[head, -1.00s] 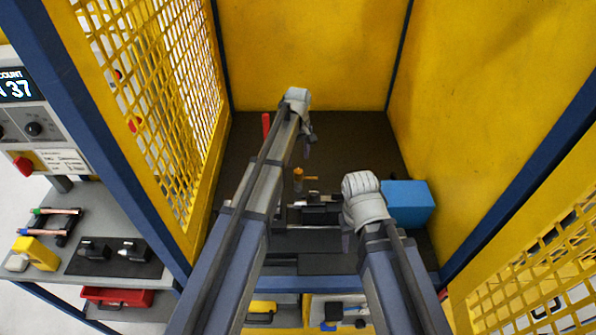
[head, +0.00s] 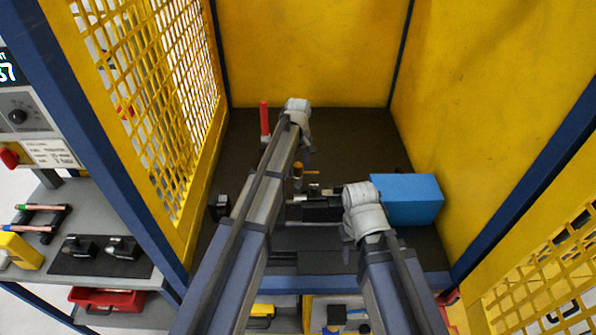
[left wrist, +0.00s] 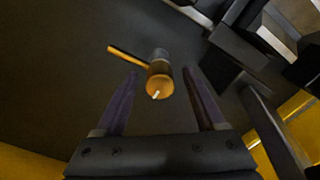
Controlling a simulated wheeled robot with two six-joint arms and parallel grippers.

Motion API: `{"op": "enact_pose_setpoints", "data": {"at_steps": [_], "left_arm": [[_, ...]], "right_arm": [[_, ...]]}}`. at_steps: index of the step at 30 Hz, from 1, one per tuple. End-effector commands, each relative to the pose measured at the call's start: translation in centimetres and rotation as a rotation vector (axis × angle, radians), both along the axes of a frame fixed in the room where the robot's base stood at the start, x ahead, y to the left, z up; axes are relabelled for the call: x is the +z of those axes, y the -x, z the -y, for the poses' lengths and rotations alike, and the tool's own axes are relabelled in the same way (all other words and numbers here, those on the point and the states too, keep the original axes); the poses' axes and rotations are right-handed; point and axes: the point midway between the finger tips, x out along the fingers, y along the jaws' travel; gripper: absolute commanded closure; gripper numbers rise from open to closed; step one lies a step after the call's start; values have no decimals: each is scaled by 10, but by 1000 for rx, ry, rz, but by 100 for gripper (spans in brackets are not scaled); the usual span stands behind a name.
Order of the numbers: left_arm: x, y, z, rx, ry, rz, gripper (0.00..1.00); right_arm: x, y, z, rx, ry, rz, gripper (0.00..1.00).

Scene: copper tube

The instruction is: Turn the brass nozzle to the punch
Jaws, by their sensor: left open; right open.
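The brass nozzle (head: 298,169) stands upright on the dark cell floor, with a thin brass arm pointing right in the head view. In the left wrist view its round brass top (left wrist: 159,86) has a white mark, and its arm points up-left. My left gripper (left wrist: 162,73) is open, its fingers on either side of the nozzle's top in that view; contact cannot be told. In the head view my left gripper (head: 308,155) is small and partly hidden by its wrist. My right gripper (head: 347,252) is open, low near the cell's front. I cannot clearly pick out the punch.
A black fixture with metal parts (head: 318,208) lies just in front of the nozzle. A blue box (head: 408,200) stands at right, close to my right wrist. A red post (head: 264,118) stands back left. Yellow walls and mesh enclose the cell; a side bench (head: 60,195) stands outside left.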

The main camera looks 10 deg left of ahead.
Motion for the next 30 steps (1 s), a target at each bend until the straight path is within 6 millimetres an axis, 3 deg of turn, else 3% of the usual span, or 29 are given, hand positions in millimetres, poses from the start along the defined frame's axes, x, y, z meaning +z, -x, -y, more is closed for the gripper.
{"op": "enact_pose_setpoints", "data": {"at_steps": [6, 25, 30], "left_arm": [[1, 0, 0, 0, 0, 0, 29], [1, 0, 0, 0, 1, -1, 100], [1, 0, 0, 0, 1, -1, 100]], "right_arm": [[1, 0, 0, 0, 0, 0, 50], [1, 0, 0, 0, 0, 0, 50], [1, 0, 0, 0, 0, 0, 50]]}}
